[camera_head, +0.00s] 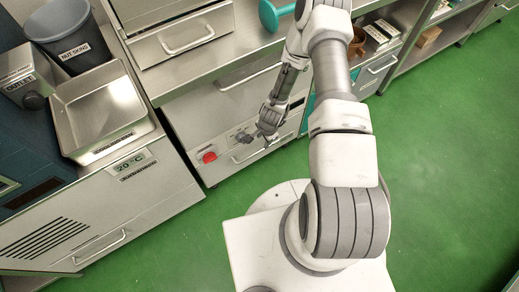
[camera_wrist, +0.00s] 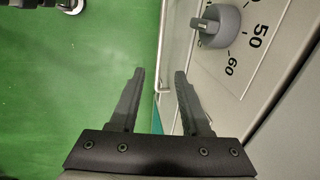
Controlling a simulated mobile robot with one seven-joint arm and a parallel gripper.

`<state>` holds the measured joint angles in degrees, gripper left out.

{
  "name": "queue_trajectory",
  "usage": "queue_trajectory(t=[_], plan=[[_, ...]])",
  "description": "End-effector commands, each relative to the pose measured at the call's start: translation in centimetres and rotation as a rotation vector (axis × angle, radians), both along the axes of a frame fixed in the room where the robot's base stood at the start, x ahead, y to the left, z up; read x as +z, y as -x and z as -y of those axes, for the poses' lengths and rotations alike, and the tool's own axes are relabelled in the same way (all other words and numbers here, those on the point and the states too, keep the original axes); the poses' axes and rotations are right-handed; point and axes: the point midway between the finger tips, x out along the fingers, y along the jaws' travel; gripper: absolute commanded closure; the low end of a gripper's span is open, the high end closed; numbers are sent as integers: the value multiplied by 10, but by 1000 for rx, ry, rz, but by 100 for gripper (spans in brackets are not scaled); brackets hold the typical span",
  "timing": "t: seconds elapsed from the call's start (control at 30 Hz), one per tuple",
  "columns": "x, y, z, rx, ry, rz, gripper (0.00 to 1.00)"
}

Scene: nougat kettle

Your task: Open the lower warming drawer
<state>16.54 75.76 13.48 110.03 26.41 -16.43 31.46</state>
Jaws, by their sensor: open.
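The lower drawer front with its control panel (camera_head: 222,146) is in the middle of the head view and looks closed. Its bar handle (camera_head: 244,157) is partly covered by my gripper (camera_head: 266,136). In the wrist view the handle (camera_wrist: 163,45) is a thin pale bar running from the top edge down to a bracket at mid-picture. My gripper (camera_wrist: 160,76) is open, with one dark finger on each side of the bar's line. The bar's end appears in line with the gap; I cannot tell whether it is between the fingers in depth. No contact shows.
A grey dial (camera_wrist: 218,26) marked 50 and 60 sticks out beside the handle; a red knob (camera_head: 209,157) is left of it. An upper drawer (camera_head: 185,42) with its own handle is above. Green floor (camera_head: 447,135) is free at right. A metal tray (camera_head: 100,108) sits at left.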

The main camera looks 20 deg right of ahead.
Motion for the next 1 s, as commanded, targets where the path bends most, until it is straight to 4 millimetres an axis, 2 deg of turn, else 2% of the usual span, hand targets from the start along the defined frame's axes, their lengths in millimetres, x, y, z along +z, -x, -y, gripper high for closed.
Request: queue_trajectory(t=[0.03, 0.2, 0.5, 0.7, 1.0], plan=[[-16, -1, -1, 0, 0, -2, 53], [-54, -8, -4, 1, 0, -2, 53], [-107, -19, -7, 2, 0, -1, 53], [-122, -22, -8, 2, 0, 0, 53], [-123, -23, -8, 2, 0, 0, 53]])
